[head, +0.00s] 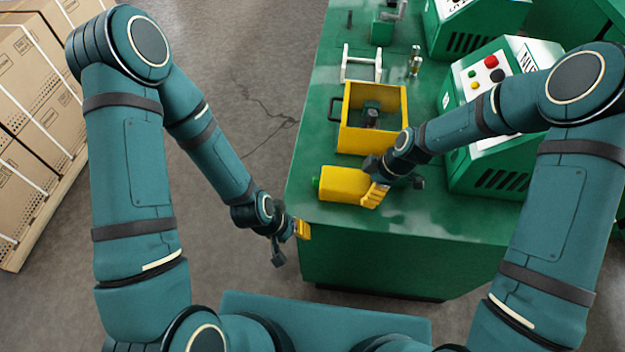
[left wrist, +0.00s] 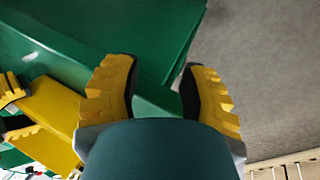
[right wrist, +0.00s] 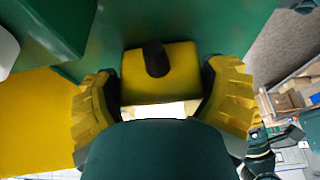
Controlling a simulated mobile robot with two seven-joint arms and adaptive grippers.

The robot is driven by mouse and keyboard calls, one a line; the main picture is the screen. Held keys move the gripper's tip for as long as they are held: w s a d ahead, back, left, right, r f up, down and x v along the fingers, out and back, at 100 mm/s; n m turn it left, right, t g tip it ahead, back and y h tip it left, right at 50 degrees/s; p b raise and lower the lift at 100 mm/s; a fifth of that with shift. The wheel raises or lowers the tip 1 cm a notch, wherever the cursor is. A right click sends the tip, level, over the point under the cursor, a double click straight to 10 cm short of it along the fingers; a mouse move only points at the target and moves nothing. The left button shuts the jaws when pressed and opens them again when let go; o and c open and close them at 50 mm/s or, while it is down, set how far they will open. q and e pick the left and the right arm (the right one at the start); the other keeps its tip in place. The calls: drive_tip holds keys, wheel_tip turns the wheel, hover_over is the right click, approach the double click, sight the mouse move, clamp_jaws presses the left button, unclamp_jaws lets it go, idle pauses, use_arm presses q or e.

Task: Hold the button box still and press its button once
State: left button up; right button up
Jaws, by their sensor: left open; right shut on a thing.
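The button box (head: 343,185) is a yellow block lying near the left front of the green table. A green button (head: 315,184) shows on its left end. My right gripper (head: 373,190) is shut on the button box from the right; the box also shows between its fingers in the right wrist view (right wrist: 160,88), with a dark stub on it. In the left wrist view the box (left wrist: 50,112) is at the left, and its button cannot be made out. My left gripper (head: 300,231) is open and empty, apart from the box, by the table's front left corner.
The green table (head: 430,222) is bare in front. Behind the box stands a yellow open bin (head: 372,140) holding a dark part. A white frame (head: 361,66) and a small metal fitting (head: 415,60) are further back. Green machines (head: 490,120) stand at the right.

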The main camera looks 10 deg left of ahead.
use_arm(q)
clamp_jaws()
drive_tip(key=c, duration=0.5)
unclamp_jaws()
